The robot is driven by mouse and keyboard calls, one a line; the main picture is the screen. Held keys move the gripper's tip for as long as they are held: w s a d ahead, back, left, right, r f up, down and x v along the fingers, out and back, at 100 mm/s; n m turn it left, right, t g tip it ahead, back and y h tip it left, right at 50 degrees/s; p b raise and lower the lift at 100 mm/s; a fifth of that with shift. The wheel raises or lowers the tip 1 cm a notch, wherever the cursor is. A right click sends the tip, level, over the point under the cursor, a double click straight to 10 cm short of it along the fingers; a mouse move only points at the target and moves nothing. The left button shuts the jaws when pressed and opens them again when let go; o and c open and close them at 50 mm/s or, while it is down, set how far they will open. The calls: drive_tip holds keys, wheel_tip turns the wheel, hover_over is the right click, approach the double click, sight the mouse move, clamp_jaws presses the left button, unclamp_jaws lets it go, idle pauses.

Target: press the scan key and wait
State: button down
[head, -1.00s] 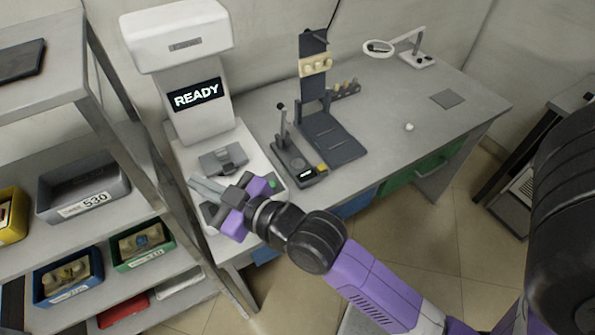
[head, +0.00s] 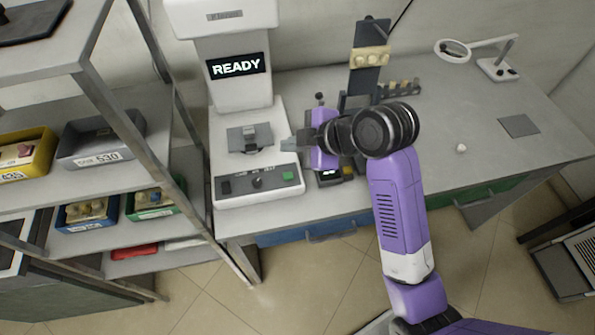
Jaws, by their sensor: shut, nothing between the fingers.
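A white scanner machine (head: 233,95) stands on the left end of the bench. Its dark screen (head: 237,66) reads READY. A grey fixture (head: 250,138) sits on its base. The front panel (head: 232,187) carries a dark key, a round knob and a green key (head: 288,176); its small lettering is too small to read, so I cannot tell for sure which is the scan key. My gripper (head: 288,144) is shut and empty, pointing left, just right of the grey fixture and behind the green key in the picture, apart from the key.
A dark stand with a tan block (head: 371,57) is behind my arm, partly hidden. A magnifier lamp (head: 454,51), a grey pad (head: 519,125) and a small white ball (head: 460,148) are on the right of the bench. Shelves with bins (head: 103,146) stand at left.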

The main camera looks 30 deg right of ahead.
idle(0.4)
drive_tip(key=b, duration=0.7)
hover_over(291, 177)
wheel_tip(291, 177, down, 7)
drive_tip(key=shift+r, duration=0.1)
drive_tip(key=shift+f+b, duration=0.45)
drive_tip(key=shift+f, duration=0.55)
idle(0.8)
drive_tip(key=shift+f, duration=0.4)
drive_tip(key=shift+f+b, duration=0.3)
drive_tip(key=shift+f, duration=0.2)
idle(0.6)
drive_tip(key=shift+r, duration=0.1)
drive_tip(key=shift+r+p, duration=0.8)
drive_tip(key=shift+p, duration=0.15)
